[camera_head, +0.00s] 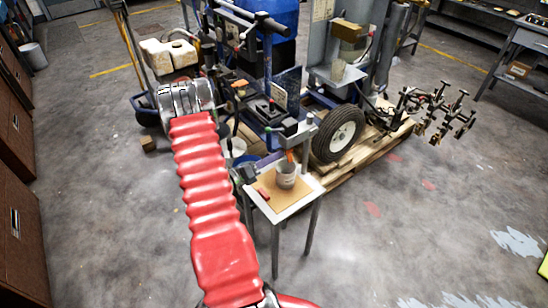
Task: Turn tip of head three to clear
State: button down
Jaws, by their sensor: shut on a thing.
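The line striper (268,85) stands in the middle, with black handlebars, a blue part and a large black tyre (337,134). My red sleeved arm rises from the bottom to a silver joint at the left. I cannot make out my gripper; it seems hidden behind my arm or among the machinery.
A small stand (305,203) in front of the tyre holds a cup (286,176) and a small red item (263,194). The wooden pallet (355,165) lies under the machine. Brown cabinets (18,150) line the left. The floor at right is largely clear.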

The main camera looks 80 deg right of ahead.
jog(key=shift+n, duration=4.4)
jog(key=n, duration=0.9)
jog(key=shift+s, duration=0.1)
jog(key=shift+n, duration=0.4)
jog(key=n, duration=0.4)
